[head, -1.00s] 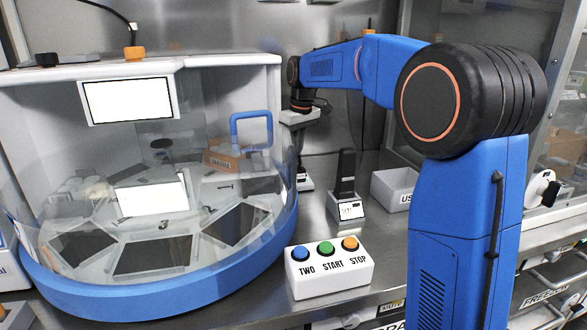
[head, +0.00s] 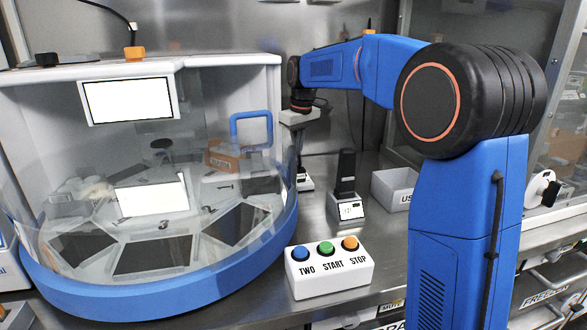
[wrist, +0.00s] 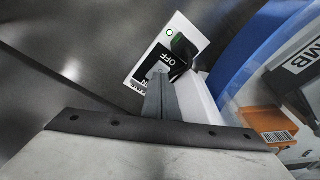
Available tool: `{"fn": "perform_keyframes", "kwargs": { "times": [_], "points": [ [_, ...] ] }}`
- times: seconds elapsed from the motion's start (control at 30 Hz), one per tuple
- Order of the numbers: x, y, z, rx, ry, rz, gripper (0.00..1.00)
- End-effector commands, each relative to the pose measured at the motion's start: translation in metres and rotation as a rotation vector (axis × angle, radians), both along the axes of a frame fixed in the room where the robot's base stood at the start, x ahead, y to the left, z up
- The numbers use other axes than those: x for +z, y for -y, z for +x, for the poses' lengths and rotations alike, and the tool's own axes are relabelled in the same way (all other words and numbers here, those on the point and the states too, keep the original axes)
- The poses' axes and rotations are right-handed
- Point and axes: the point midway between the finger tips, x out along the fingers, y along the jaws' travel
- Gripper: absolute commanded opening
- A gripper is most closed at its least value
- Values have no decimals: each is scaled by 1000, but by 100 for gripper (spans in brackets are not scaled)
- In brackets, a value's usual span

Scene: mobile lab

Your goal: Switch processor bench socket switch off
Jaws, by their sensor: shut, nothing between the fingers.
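The bench socket shows in the wrist view as a white plate (wrist: 196,40) with a green ring mark and a black plug (wrist: 183,46) in it. Its black switch (wrist: 150,62) carries the word OFF, and a second word below is partly covered by my fingers. My gripper (wrist: 160,72) is shut and empty, with its fingertips right at the switch. I cannot tell whether they touch it or which way the switch is set.
The domed processor (head: 150,300) with a blue rim fills the left. A small black-and-white device (head: 347,209) and a white bin (head: 388,190) stand behind. Bare steel bench lies between them.

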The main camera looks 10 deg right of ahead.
Motion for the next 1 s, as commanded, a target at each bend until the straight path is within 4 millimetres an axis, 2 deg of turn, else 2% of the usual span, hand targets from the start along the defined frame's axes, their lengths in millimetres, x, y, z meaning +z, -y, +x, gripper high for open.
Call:
{"fn": "perform_keyframes", "kwargs": {
  "times": [1.0],
  "points": [
    [-11, 0, 0, 0, 0, 0, 0]
  ]
}}
